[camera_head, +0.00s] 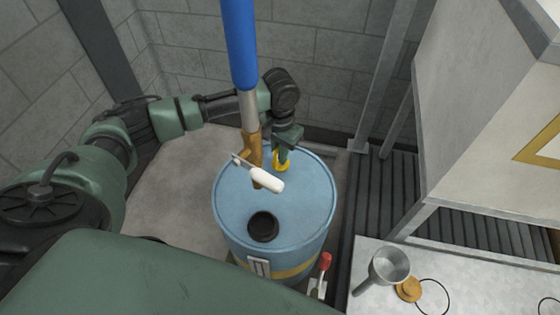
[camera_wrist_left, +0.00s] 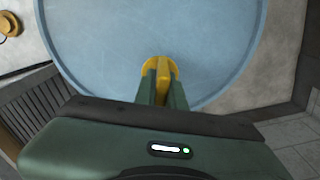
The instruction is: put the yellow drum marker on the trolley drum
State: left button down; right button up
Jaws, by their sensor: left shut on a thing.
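The yellow drum marker (camera_head: 281,160) is a small yellow piece at the far side of the blue drum top (camera_head: 307,207). My left gripper (camera_head: 283,155) is shut on it, reaching in from behind the drum. In the left wrist view the marker (camera_wrist_left: 160,70) sits between the two green fingers (camera_wrist_left: 158,85), over the blue drum top (camera_wrist_left: 100,40). I cannot tell whether the marker touches the lid. My right gripper does not show in either view.
A pump with a blue tube (camera_head: 239,45) and white handle (camera_head: 267,180) stands on the drum, beside my left gripper. A black cap (camera_head: 263,226) is on the near lid. A bench at right holds a funnel (camera_head: 389,266) and a tan disc (camera_head: 408,289).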

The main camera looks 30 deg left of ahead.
pick_arm(q)
jog(key=shift+f, duration=1.75)
jog(key=shift+f, duration=0.1)
jog(key=c, duration=1.5)
grip_release()
notch_tip(320, 180, up, 12)
jog(key=shift+r, duration=0.2)
